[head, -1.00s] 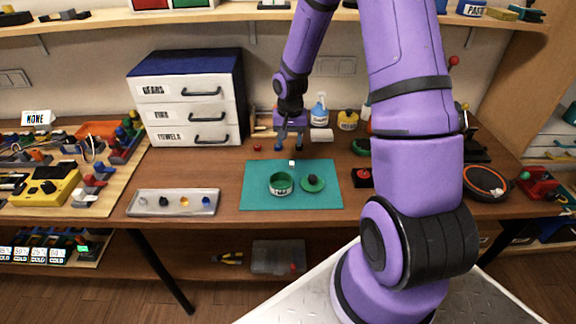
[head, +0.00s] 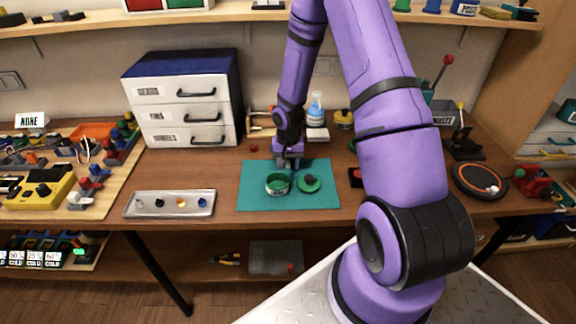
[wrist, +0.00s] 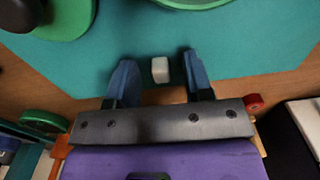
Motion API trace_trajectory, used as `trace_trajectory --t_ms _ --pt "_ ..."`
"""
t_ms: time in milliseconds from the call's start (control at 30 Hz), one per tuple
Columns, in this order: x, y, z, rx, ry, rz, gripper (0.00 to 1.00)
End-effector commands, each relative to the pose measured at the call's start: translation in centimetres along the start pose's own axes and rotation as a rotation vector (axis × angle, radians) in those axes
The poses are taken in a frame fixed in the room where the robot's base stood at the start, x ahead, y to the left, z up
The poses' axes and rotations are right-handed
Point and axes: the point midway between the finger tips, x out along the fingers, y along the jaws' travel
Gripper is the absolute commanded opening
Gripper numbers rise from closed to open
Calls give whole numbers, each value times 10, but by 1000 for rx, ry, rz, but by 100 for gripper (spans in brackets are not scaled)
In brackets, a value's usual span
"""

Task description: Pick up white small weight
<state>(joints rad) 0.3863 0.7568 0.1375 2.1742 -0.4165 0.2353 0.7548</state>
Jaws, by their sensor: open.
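The white small weight (wrist: 160,69) is a little pale block on the teal mat (wrist: 110,66), near the mat's edge. In the wrist view it lies between the tips of my open gripper (wrist: 161,80), with a gap on both sides. In the head view my gripper (head: 287,163) is low over the back edge of the mat (head: 255,200) and hides the weight. I cannot tell whether the fingertips touch the mat.
A green round tin (head: 277,184) and a green lid with a dark knob (head: 310,183) are on the mat in front of my gripper. A metal tray (head: 170,212) with several small parts lies to the left. White drawers (head: 185,115) stand behind left.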

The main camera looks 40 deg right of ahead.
Motion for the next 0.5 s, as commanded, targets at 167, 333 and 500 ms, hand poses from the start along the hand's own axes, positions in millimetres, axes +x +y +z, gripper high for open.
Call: trace_trajectory --t_ms 167,333,500 --pt "0 0 0 0 0 0 44" --pt "0 0 0 -1 0 0 5" --pt "0 0 0 -1 0 0 0"
